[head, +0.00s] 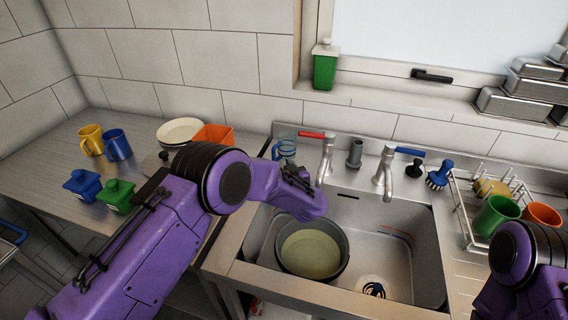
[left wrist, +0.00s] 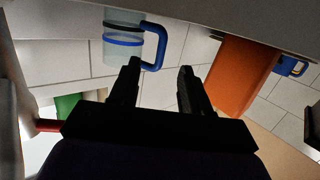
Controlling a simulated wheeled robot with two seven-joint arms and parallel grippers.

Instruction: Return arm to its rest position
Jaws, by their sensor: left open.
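My left arm (head: 150,245) reaches in from the left over the counter, with its wrist above the left edge of the sink. In the left wrist view my left gripper (left wrist: 159,68) is open, with nothing between its fingers. A clear jug (left wrist: 124,42) with a blue handle shows beyond the fingertips; in the head view the jug (head: 285,150) stands behind my wrist, near the taps. Touch between gripper and jug cannot be told. My right arm (head: 522,270) shows at the lower right; its gripper is not in view.
The sink (head: 413,250) holds a dark pot (head: 283,262) with pale liquid. Taps (head: 327,155) stand behind it. An orange container (head: 213,134), plates (head: 180,130), mugs (head: 117,146) and lidded jars (head: 83,184) sit left. A dish rack (head: 465,215) with cups stands right.

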